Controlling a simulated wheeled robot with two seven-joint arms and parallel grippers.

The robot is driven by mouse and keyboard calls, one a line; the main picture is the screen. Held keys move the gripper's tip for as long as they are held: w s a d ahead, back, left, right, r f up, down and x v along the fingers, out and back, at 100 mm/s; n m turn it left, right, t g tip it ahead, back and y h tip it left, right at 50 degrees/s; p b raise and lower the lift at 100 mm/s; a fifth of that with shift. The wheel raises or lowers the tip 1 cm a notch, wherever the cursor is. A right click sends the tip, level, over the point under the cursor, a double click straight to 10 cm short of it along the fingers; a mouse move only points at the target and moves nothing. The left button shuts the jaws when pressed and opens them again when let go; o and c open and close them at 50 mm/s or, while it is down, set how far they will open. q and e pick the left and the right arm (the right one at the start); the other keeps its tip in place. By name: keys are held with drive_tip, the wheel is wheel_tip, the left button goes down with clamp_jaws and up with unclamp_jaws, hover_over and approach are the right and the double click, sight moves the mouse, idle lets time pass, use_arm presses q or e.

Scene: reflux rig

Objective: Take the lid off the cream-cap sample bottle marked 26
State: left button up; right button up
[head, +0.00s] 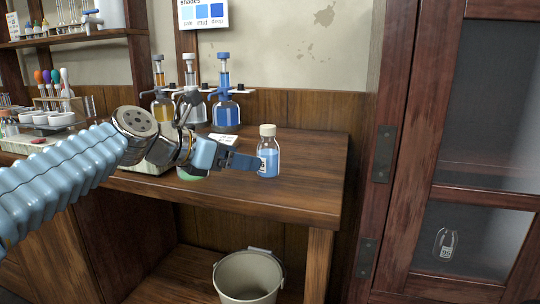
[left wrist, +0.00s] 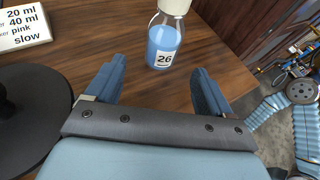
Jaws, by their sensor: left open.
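The sample bottle (head: 268,160) stands upright near the right end of the wooden bench, with blue liquid inside and its cream cap (head: 267,130) on. In the left wrist view the bottle (left wrist: 164,44) shows its label "26", and its cream cap (left wrist: 175,5) is cut by the top edge. My left gripper (head: 250,162) is open and empty, just left of the bottle in the head view. In the left wrist view its fingers (left wrist: 158,85) are spread, with the bottle beyond the tips, roughly between them. My right gripper is not in view.
A card (left wrist: 22,25) reading "20 ml, 40 ml, pink, slow" lies left of the bottle, by a dark round base (left wrist: 30,120). Several dispenser bottles (head: 228,110) stand behind. A bucket (head: 248,280) sits below the bench. A cabinet (head: 400,200) is at right.

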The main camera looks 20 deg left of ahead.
sight(274, 159)
use_arm(q)
drive_tip(key=x, duration=0.5)
drive_tip(key=shift+w+d+f, duration=0.1)
drive_tip(key=shift+w, duration=0.1)
drive_tip(key=x, duration=0.5)
drive_tip(key=shift+w+d+r, duration=0.1)
drive_tip(key=shift+d+r, duration=0.15)
drive_tip(key=shift+c, duration=0.3)
drive_tip(key=c, duration=1.2)
drive_tip(key=shift+r, duration=0.15)
